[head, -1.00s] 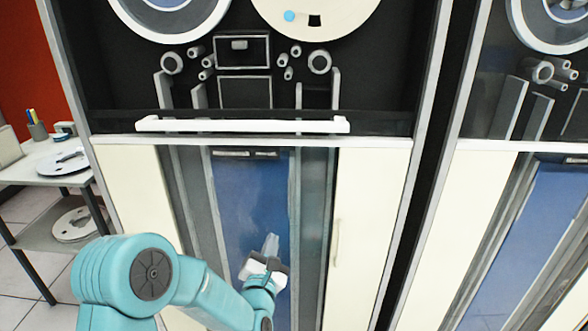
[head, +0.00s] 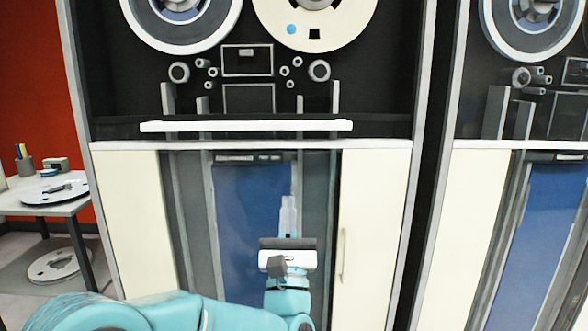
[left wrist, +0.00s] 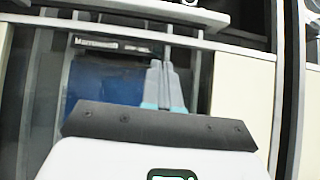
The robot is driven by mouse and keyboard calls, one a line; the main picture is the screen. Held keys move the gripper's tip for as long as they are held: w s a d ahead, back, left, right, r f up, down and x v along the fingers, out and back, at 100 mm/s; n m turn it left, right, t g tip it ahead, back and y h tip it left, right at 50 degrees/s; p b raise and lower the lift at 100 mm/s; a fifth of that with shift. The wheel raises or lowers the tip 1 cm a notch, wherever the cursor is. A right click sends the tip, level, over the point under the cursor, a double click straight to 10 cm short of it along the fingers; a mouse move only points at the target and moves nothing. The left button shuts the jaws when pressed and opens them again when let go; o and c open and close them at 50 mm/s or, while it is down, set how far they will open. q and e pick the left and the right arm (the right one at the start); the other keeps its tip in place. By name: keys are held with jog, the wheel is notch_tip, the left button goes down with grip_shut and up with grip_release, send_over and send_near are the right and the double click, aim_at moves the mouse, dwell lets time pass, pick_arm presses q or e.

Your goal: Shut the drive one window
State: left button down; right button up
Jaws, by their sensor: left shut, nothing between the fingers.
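The near tape drive's window shows as a dark strip (head: 380,127) along the lower edge of the reel bay. A long white handle bar (head: 246,126) runs across it; the wrist view shows a pale bar at the top (left wrist: 130,12). How far the pane reaches is hard to tell. My left gripper (head: 288,205) is shut and empty. It points up, below the bar and apart from it, in front of the blue lower panel. Its closed fingers also show in the left wrist view (left wrist: 163,85). My right gripper is not in view.
Two reels, one with a blue dot (head: 330,25), sit above the bar. A cream door (head: 372,230) stands right of the blue panel (head: 240,230). Another tape drive (head: 540,110) stands at right. A side table (head: 50,207) with a reel is at left.

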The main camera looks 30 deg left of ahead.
pick_arm(q)
jog(key=shift+n+y, duration=0.3)
jog(key=x, duration=0.8)
jog(key=shift+a+r+p, duration=0.1)
jog(key=shift+r+p, duration=0.25)
notch_tip(320, 180, up, 4)
jog(key=shift+f+p, duration=0.1)
jog(key=shift+p, duration=0.35)
jog(key=shift+w, duration=0.1)
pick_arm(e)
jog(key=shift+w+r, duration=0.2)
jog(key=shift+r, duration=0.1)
pick_arm(q)
jog(key=shift+r, duration=0.25)
notch_tip(320, 180, up, 43)
jog(key=p, duration=2.2)
jog(key=shift+s+p, duration=0.3)
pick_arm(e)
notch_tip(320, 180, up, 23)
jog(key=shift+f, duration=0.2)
